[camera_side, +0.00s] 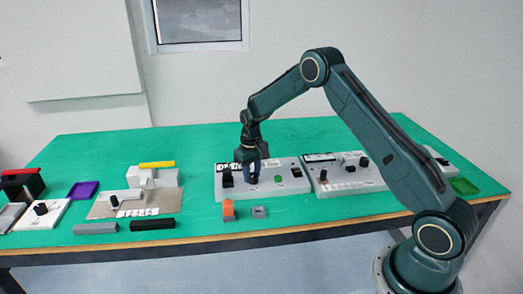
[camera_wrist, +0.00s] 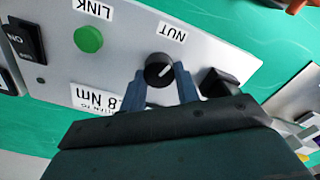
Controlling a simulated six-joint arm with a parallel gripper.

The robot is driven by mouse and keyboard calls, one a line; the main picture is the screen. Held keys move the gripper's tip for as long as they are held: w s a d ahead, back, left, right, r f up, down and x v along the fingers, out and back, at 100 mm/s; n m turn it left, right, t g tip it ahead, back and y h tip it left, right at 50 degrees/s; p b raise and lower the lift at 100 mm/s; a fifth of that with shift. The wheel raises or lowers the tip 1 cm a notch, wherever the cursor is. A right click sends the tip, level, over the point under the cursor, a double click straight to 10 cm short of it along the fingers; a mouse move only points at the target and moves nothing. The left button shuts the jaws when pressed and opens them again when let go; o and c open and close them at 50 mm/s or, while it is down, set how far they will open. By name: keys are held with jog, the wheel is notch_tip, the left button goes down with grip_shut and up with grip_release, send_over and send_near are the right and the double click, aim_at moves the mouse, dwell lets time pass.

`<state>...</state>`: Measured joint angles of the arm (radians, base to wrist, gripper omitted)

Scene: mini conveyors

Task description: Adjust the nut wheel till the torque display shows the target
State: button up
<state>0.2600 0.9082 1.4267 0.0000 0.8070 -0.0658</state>
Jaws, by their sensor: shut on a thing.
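The nut wheel (camera_wrist: 159,70) is a round black knob with a white pointer line, beside a NUT label on a light grey panel (camera_wrist: 125,55). My gripper (camera_wrist: 161,88) is shut on the wheel, with one blue finger on each side of it. In the side view my gripper (camera_side: 252,178) reaches down onto the panel (camera_side: 290,187) and hides the wheel. A white label (camera_wrist: 95,98) reads upside down, ending in "8 Nm"; its first part is hidden by my gripper. I cannot make out a torque reading in either view.
The panel also bears a green button (camera_wrist: 89,39), a black ON switch (camera_wrist: 27,41) and a black block (camera_wrist: 218,82) close to the wheel. A second panel (camera_side: 345,180) stands to the right.

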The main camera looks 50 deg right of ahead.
aim_at(252, 174)
jog(key=shift+r, duration=0.1)
jog(key=o, duration=1)
notch_tip(252, 174, up, 14)
jog(key=shift+f, duration=0.1)
dwell(0.4)
